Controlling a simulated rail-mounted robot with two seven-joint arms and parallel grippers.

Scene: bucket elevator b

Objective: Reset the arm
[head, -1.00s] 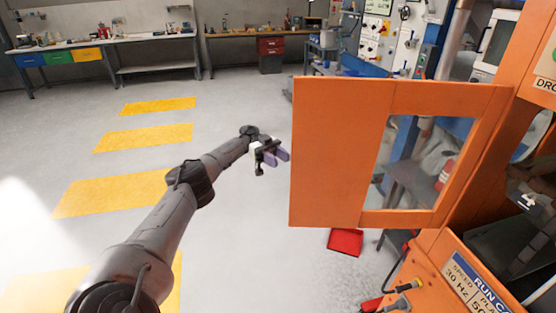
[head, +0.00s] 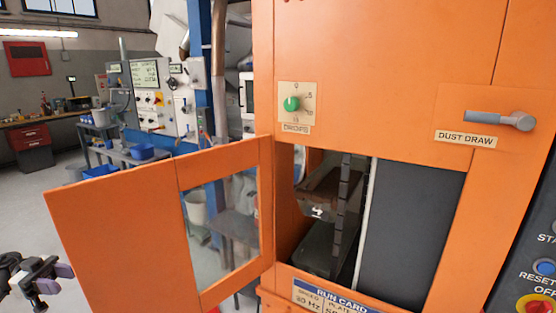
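My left gripper (head: 58,279) is at the lower left edge of the head view, with dark links and purple-grey fingertips. Its fingers look apart, with nothing between them. It is to the left of the open orange door (head: 120,225) and looks clear of it. The rest of my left arm is cut off by the picture's edge. My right arm and gripper are not in view.
The orange machine (head: 385,80) fills the middle and right. Its door stands open to the left, showing buckets (head: 325,190) inside. A green knob (head: 291,104), a grey handle (head: 500,120) and buttons (head: 544,268) are on it.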

